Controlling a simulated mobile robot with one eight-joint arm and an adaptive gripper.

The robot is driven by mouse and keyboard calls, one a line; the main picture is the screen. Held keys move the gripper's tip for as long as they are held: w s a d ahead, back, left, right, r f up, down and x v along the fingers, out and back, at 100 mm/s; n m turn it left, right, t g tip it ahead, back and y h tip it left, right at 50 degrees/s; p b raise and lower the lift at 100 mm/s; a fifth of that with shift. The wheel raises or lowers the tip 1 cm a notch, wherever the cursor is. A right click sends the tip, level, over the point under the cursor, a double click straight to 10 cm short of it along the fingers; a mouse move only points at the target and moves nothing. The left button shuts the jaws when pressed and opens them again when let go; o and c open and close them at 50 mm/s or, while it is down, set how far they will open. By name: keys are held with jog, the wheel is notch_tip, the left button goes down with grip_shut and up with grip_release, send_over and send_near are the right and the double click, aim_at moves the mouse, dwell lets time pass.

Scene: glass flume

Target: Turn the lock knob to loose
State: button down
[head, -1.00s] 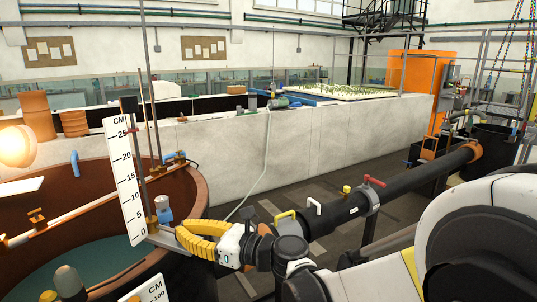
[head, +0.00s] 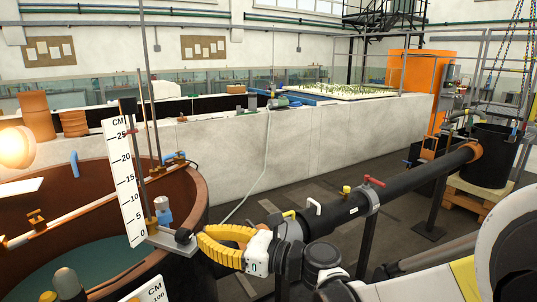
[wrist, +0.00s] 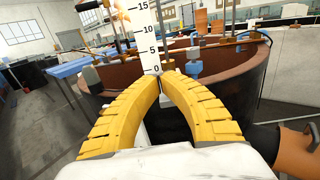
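The lock knob (head: 183,236) is a small dark knob at the right end of the grey bracket (head: 160,240) at the foot of the white CM scale (head: 126,180). My gripper (head: 199,238), with ribbed yellow fingers, is just right of the knob, its tips pointing at it. In the wrist view the fingers (wrist: 160,78) arch inward and their tips come together below the scale's zero (wrist: 157,66). I see nothing held between them. The knob cannot be made out in the wrist view, and its setting cannot be read.
The round brown tank (head: 195,195) with water stands behind and left of the bracket. A black pipe (head: 400,180) with a red-handled valve (head: 374,181) runs off to the right.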

aim_at(184, 236)
jog(key=w+d+f+m, duration=0.2)
jog(key=w+m, duration=0.2)
jog(key=m, duration=0.1)
jog(key=shift+m, duration=0.5)
jog(key=shift+r+p+x, duration=0.2)
jog(key=shift+p+x, duration=0.35)
jog(key=shift+x, duration=2.6)
